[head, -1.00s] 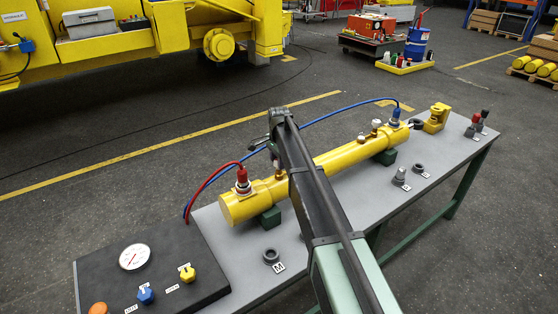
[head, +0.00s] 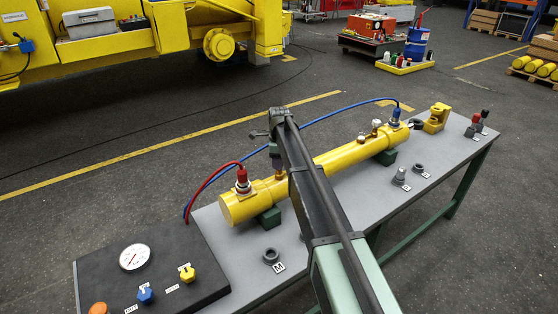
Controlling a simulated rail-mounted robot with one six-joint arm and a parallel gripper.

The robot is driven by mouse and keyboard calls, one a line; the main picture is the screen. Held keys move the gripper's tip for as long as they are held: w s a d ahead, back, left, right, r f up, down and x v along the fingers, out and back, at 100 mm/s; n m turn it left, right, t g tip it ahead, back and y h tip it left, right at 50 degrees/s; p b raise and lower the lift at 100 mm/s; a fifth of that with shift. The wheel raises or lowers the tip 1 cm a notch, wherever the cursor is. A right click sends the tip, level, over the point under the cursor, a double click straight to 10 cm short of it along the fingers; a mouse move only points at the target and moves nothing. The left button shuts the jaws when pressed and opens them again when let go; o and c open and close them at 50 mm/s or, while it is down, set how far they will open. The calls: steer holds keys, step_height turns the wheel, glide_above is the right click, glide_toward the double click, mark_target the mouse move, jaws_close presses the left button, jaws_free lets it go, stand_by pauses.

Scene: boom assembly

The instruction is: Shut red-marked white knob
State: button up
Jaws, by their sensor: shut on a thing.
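The yellow cylinder (head: 335,161) lies on the grey bench. Near its left end, to the right of the red hose fitting (head: 242,180), a brass stem (head: 280,175) stands on it. My gripper (head: 277,164) points down right over this stem, partly covered by my arm. It is shut on what sits on top of the stem, taken as the red-marked white knob. The knob itself and its red mark are hidden by the gripper. Another white knob (head: 376,124) stands on the cylinder near the blue hose fitting (head: 396,115), clear of my gripper.
A black panel (head: 185,245) with a gauge (head: 134,257), a blue knob (head: 146,294) and a yellow knob (head: 187,273) is at the left. Grey parts (head: 399,176) and a ring (head: 271,255) lie on the bench front.

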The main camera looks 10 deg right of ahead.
stand_by(0.3)
steer(key=o, duration=0.9)
steer(key=shift+r, duration=0.1)
step_height(320, 180, up, 11)
steer(key=p, duration=1.1)
steer(key=shift+f, duration=0.2)
